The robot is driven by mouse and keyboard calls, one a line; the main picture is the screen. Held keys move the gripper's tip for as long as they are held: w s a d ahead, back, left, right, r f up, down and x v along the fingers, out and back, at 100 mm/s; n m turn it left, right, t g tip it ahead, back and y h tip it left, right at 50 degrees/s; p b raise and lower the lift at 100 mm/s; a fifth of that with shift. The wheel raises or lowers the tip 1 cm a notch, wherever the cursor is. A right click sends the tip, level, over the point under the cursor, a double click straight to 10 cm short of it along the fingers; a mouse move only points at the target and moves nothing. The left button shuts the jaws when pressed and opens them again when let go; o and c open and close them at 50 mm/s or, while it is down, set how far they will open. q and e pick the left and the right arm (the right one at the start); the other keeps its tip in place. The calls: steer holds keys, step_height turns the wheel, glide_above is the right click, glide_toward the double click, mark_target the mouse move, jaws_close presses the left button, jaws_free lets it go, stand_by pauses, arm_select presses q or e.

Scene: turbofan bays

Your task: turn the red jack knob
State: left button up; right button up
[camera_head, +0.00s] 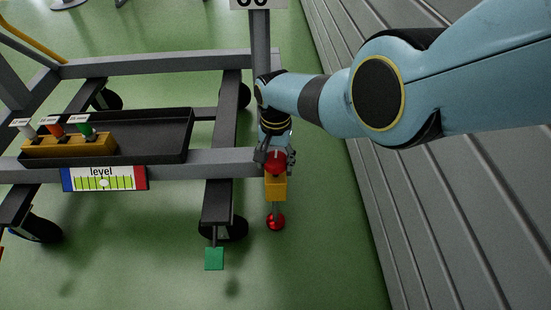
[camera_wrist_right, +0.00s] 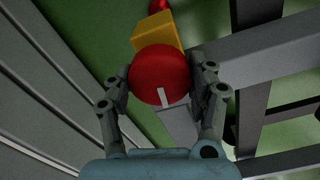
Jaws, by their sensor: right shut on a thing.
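The red jack knob (camera_head: 274,162) sits on the corner of the grey stand, above a yellow block (camera_head: 275,188). In the right wrist view the knob (camera_wrist_right: 160,75) is a round red disc with a pale bar mark on its face. My right gripper (camera_head: 273,157) reaches it from above. In the wrist view its two fingers (camera_wrist_right: 163,88) are on either side of the knob, shut on it. The yellow block (camera_wrist_right: 156,32) shows beyond the knob. My left gripper is not in view.
A level gauge (camera_head: 104,179) is on the stand's front beam. A black tray (camera_head: 150,150) holds a yellow block with several coloured pegs. A red ball (camera_head: 276,222) hangs below the knob, and a green square (camera_head: 214,258) is nearby. A ribbed grey surface (camera_head: 430,215) lies to the right.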

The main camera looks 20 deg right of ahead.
steer(key=m, duration=0.6)
steer(key=shift+m, duration=0.3)
steer(key=m, duration=1.2)
steer(key=shift+m, duration=0.3)
steer(key=m, duration=0.6)
steer(key=shift+m, duration=0.3)
steer(key=o, duration=1.2)
